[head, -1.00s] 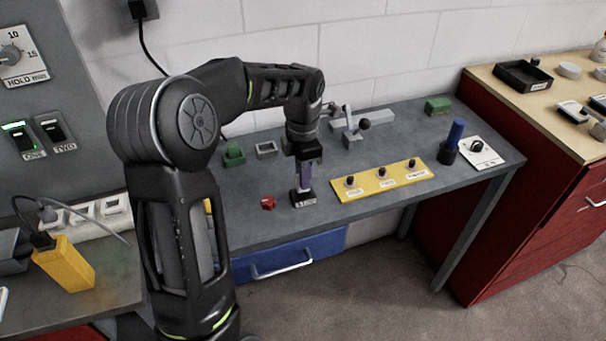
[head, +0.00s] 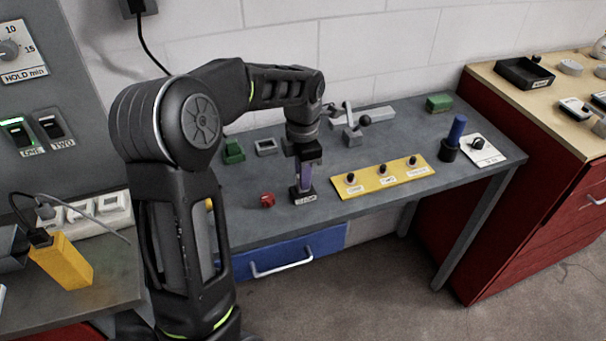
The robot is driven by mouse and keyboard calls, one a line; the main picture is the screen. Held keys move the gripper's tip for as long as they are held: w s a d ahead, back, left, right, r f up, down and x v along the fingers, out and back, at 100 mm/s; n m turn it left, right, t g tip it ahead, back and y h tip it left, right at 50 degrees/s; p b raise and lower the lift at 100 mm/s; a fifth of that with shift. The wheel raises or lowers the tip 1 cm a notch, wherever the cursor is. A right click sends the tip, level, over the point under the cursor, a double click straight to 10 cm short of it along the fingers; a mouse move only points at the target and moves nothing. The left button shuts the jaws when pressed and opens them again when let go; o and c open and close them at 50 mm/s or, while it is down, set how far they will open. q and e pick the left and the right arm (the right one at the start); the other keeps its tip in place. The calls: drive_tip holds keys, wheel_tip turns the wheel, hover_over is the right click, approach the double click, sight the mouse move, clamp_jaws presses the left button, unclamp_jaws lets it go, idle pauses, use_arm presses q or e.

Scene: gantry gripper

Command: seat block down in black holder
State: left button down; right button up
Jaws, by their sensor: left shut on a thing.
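A purple block (head: 305,176) stands upright at the black holder (head: 303,195), which has a white label on its front, near the front edge of the grey bench. The block's lower end is at the holder's opening; how deep it sits, I cannot tell. My left gripper (head: 306,160) points straight down and is shut on the block's upper part, above the holder. The gripper's fingers partly hide the block's top. My right gripper is not in view.
A small red object (head: 267,200) lies left of the holder. A yellow panel (head: 383,181) with black knobs is to the right. Behind are a green block (head: 233,151) and a grey square frame (head: 266,146). A blue cylinder (head: 456,131) stands in a black base further right.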

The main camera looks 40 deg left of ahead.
use_arm(q)
drive_tip(key=shift+f+b, duration=0.5)
drive_tip(key=shift+f, duration=0.3)
drive_tip(key=c, duration=1.3)
unclamp_jaws()
drive_tip(key=shift+r, duration=0.25)
wheel_tip(320, 180, up, 7)
drive_tip(key=shift+r+b, duration=0.2)
drive_tip(key=shift+b, duration=0.2)
drive_tip(key=shift+f, duration=0.1)
